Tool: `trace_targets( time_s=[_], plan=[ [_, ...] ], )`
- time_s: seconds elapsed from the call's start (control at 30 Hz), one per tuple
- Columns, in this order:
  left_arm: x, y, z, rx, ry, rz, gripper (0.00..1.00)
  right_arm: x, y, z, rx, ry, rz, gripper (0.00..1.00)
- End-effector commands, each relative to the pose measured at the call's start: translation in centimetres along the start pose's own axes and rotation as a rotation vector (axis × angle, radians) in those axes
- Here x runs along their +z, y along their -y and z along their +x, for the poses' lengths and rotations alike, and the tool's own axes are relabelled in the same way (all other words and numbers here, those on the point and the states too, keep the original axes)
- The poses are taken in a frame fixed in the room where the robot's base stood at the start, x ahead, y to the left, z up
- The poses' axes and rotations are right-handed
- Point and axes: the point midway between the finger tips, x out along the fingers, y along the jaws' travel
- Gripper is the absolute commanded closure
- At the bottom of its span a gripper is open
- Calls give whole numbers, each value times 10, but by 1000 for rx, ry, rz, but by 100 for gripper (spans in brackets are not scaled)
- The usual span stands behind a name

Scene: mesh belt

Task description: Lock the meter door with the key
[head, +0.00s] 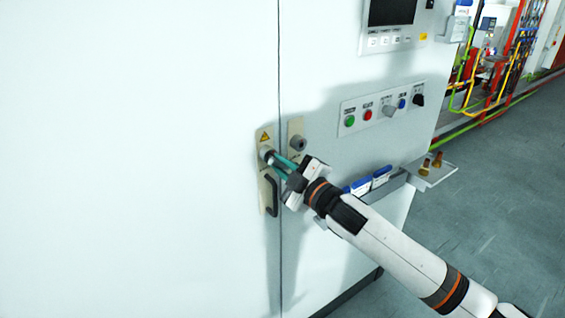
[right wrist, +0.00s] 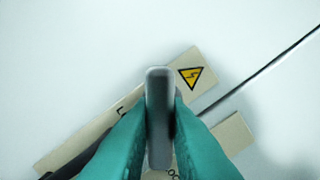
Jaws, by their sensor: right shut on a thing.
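The meter door (head: 150,130) is the wide pale panel left of the vertical seam. A beige lock plate (head: 266,190) with a warning triangle, a round lock and a dark handle (head: 271,195) sits at its edge. My right gripper (head: 276,161) is at the lock, its teal fingers shut on the grey key (right wrist: 159,110). In the right wrist view the key's flat head stands upright between the fingers, over the beige plate (right wrist: 204,72). The key's tip and the keyhole are hidden, so I cannot tell how deep it sits. My left gripper is out of view.
A control strip (head: 380,105) with buttons is further right. A small shelf (head: 432,176) juts out below it. Open grey floor lies at the right.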

Motion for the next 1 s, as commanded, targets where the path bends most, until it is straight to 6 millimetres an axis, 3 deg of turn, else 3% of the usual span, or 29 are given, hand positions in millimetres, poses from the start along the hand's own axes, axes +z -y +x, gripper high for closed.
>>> trace_targets(
  time_s=[0.27,0.7,1.0],
  plan=[
    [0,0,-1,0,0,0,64,1,-5,0,10,2,-7,100],
    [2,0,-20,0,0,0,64,1,-5,0,46,2,-286,100],
    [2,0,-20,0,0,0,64,1,-7,0,49,4,-307,100]
  ],
)
